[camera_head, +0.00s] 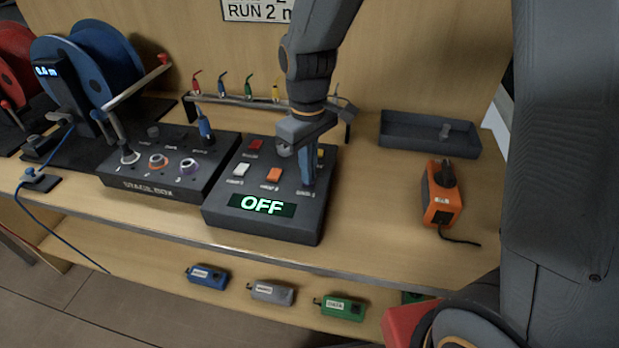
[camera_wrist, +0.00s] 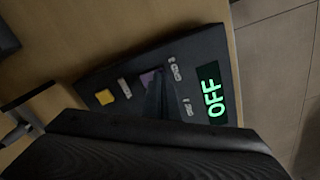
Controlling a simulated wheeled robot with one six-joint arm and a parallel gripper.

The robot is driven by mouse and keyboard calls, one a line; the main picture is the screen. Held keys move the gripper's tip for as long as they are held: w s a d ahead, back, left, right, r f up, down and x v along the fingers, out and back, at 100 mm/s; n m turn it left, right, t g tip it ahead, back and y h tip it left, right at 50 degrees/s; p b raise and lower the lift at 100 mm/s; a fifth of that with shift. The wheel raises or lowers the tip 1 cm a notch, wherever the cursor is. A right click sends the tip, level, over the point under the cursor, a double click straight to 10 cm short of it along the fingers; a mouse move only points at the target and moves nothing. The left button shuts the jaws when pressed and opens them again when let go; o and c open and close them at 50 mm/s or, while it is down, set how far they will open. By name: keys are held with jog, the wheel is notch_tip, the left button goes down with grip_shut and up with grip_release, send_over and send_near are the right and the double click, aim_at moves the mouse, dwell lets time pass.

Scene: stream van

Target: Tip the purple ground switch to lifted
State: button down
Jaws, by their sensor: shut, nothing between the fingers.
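The dark switch box (camera_head: 262,222) stands on the bench with a lit display (camera_head: 262,205) reading OFF. It has red, white, orange and yellow buttons or switches on top. My gripper (camera_head: 308,180) points down over the right part of this box, its fingers shut with nothing between them. In the wrist view a purple patch (camera_wrist: 148,77), which looks like the purple switch, shows beside my gripper fingers (camera_wrist: 155,100). The fingers partly cover it, so I cannot tell its tilt or whether they touch it. In the head view my gripper hides it.
A stage box (camera_head: 150,185) with plugs and ringed sockets stands to the left. A rack of coloured plugs (camera_head: 250,100) is behind. Small coloured boxes (camera_head: 272,291) lie on the lower shelf.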

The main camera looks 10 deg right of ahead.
jog(key=shift+f, duration=0.3)
jog(key=shift+r, duration=0.1)
notch_tip(320, 180, up, 7)
jog(key=p, duration=0.6)
dwell(0.4)
dwell(0.4)
jog(key=s+d+r+m+t, duration=0.1)
jog(key=s+d+m, duration=0.7)
jog(key=s+d, duration=0.2)
jog(key=d, duration=0.2)
jog(key=shift+d+r, duration=0.3)
jog(key=shift+d, duration=0.1)
